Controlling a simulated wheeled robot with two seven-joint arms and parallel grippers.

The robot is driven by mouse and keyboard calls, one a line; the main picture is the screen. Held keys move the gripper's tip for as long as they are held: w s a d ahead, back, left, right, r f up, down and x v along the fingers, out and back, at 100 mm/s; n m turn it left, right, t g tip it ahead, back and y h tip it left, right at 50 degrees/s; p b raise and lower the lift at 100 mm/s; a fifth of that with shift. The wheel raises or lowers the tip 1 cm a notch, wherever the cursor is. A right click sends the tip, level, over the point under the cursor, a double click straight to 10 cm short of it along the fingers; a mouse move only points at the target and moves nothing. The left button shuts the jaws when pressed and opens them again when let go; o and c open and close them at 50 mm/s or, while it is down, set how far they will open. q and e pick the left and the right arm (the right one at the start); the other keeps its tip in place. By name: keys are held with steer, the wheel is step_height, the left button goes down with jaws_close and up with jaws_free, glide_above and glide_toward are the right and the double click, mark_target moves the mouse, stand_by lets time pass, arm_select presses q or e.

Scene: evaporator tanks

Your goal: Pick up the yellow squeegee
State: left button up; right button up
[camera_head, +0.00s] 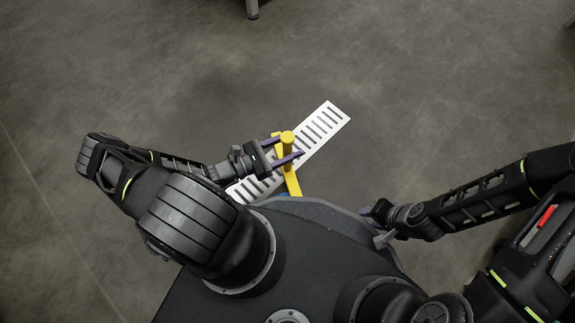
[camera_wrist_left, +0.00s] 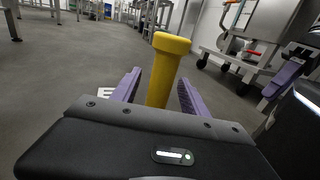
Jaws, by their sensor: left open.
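The yellow squeegee (camera_head: 289,167) stands in front of my base in the head view, its handle pointing up toward the camera and its lower part reaching down beside my base's edge. My left gripper (camera_head: 285,149) is open, with one purple finger on each side of the handle. In the left wrist view the yellow handle (camera_wrist_left: 166,75) rises between the two purple fingers (camera_wrist_left: 160,88), with gaps visible on both sides. My right gripper (camera_head: 375,214) is at the right edge of my base, away from the squeegee; its finger opening is unclear.
A white slotted floor grate (camera_head: 328,118) runs diagonally under the squeegee. The grey floor around it is clear. A metal leg (camera_head: 252,9) shows at the top. In the left wrist view, wheeled metal equipment (camera_wrist_left: 240,45) stands at the right and table legs (camera_wrist_left: 12,22) at the left.

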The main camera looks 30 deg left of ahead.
arm_select(q)
steer(key=shift+x, duration=1.2)
steer(key=shift+c, duration=0.2)
jaws_close()
stand_by(0.6)
